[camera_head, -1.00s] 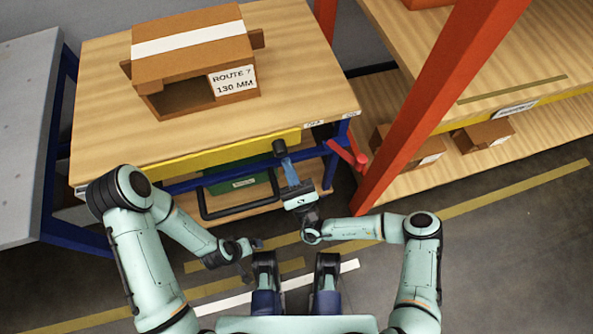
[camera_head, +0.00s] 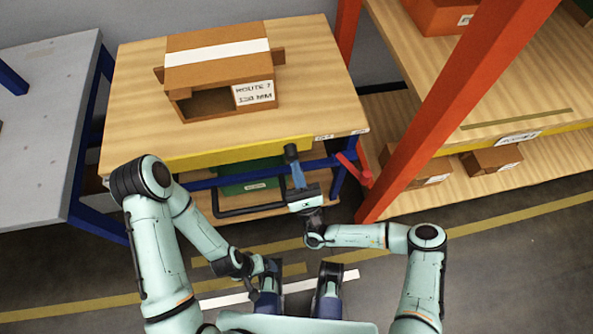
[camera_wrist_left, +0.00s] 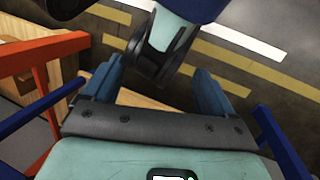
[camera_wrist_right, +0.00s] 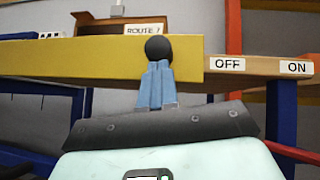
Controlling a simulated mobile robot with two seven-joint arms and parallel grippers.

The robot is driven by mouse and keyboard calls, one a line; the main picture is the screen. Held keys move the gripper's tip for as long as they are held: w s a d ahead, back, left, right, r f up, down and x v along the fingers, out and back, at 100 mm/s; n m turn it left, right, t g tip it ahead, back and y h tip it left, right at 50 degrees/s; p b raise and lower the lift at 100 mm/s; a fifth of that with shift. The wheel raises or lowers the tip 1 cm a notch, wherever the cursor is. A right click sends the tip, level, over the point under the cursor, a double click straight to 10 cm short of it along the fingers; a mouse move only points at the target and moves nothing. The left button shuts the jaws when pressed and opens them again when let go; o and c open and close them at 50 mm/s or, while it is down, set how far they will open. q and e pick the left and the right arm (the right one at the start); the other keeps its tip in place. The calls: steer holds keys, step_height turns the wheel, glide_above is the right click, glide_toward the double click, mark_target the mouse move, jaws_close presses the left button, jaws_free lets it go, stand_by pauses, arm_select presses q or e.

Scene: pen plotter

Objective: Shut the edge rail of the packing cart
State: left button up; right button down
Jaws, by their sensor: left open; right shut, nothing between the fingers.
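The packing cart (camera_head: 330,80) has a wooden top with a yellow edge rail (camera_head: 230,152) along its front. A black knob (camera_head: 291,152) sits near the rail's right end. In the right wrist view the rail (camera_wrist_right: 70,58) ends just left of the OFF label (camera_wrist_right: 228,64); the ON label (camera_wrist_right: 296,67) is further right. My right gripper (camera_head: 298,178) is shut and empty, its blue fingertips (camera_wrist_right: 157,72) right at the knob (camera_wrist_right: 158,48); whether they touch cannot be told. My left gripper (camera_head: 262,280) is open and empty, low in front of my base.
A brown box (camera_head: 215,75) labelled ROUTE 7 stands on the cart. A green bin (camera_head: 250,178) and a black bar lie under the top. A red lever (camera_head: 352,168) and an orange rack post (camera_head: 440,120) stand at right. A grey table (camera_head: 45,130) is at left.

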step_height(320, 180, up, 4)
steer(key=p, duration=0.3)
arm_select(q)
steer(key=shift+g, duration=0.4)
steer(key=r, duration=0.1)
steer(key=s+r, duration=0.2)
steer(key=r, duration=0.1)
steer(key=shift+s+d, duration=0.2)
steer(key=shift+d, duration=0.05)
arm_select(e)
steer(key=shift+r, duration=0.1)
arm_select(q)
steer(key=shift+w+a+f+b, duration=0.2)
steer(key=shift+a+f+b, duration=0.15)
steer(key=shift+f+b, duration=0.25)
steer(key=shift+w+a+f+b, duration=0.2)
steer(key=shift+a+f+b, duration=0.1)
steer(key=shift+f+b, duration=0.25)
arm_select(e)
glide_toward(295, 156)
step_height(295, 156, down, 6)
steer(key=s+d, duration=0.1)
steer(key=shift+d, duration=0.15)
steer(key=shift+s, duration=0.1)
